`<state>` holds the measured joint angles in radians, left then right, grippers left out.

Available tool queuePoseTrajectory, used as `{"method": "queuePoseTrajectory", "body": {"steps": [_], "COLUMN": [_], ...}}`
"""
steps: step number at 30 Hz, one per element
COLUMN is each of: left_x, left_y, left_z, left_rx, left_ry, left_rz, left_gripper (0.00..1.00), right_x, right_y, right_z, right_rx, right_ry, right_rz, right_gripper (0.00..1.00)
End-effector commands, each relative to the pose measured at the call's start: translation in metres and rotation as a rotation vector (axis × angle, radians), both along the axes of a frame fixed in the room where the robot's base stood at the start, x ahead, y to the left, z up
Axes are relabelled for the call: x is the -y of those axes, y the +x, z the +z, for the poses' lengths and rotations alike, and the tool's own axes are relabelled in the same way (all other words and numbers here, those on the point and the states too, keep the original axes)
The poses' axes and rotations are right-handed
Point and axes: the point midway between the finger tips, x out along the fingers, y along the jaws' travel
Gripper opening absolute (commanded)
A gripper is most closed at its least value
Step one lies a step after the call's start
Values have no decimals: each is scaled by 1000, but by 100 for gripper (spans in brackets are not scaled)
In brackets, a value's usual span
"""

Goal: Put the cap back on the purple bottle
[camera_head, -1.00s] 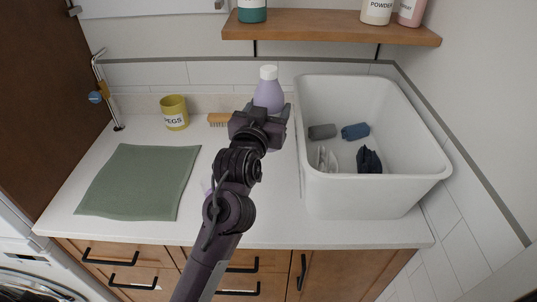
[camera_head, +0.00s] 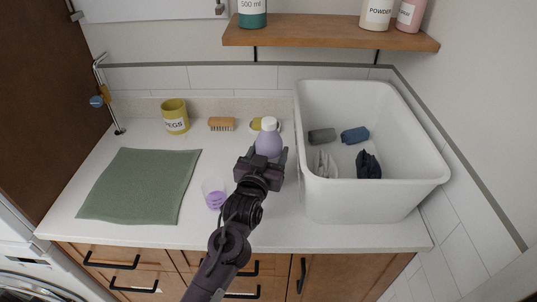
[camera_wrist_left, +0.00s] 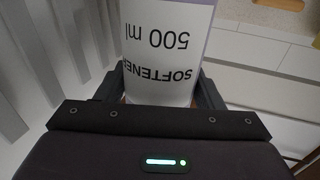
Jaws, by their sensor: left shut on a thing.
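The purple bottle (camera_head: 268,144) is upright in the head view, left of the white tub. Its top is white (camera_head: 269,124); I cannot tell whether this is the cap or a bare spout. My left gripper (camera_head: 263,159) is shut on the bottle, with a finger on each side. In the left wrist view the bottle's white label (camera_wrist_left: 162,52) reads "500 ml" and "SOFTENER" upside down between the fingers. The gripper hides the bottle's base, so I cannot tell whether it touches the counter. My right gripper is out of view.
Behind are a yellow pegs pot (camera_head: 174,117), a brush (camera_head: 221,125) and a dish with a yellow item (camera_head: 256,124). A green cloth (camera_head: 140,185) lies left; the white tub (camera_head: 319,199) stands right.

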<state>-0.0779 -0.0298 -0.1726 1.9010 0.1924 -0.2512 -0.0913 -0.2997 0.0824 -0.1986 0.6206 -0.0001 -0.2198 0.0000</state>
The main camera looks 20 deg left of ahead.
Motion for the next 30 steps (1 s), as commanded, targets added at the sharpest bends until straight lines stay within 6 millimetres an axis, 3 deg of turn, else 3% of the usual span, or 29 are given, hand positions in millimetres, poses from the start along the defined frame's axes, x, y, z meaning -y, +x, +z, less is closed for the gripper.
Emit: {"method": "queuePoseTrajectory", "body": {"steps": [15,16,20,30], "left_x": [0,0,0,0], "left_y": [0,0,0,0], "left_z": [-13,-14,-13,-9], "left_rx": [6,2,2,3], "left_ry": [-1,-1,-1,-1], "left_rz": [0,0,1,1], "left_gripper": [0,65,82,83], "right_x": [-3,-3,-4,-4], "right_y": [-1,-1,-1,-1], "right_z": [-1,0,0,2], "right_rx": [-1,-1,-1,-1], "right_ry": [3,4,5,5], "right_rz": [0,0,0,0], "right_gripper": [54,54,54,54]}}
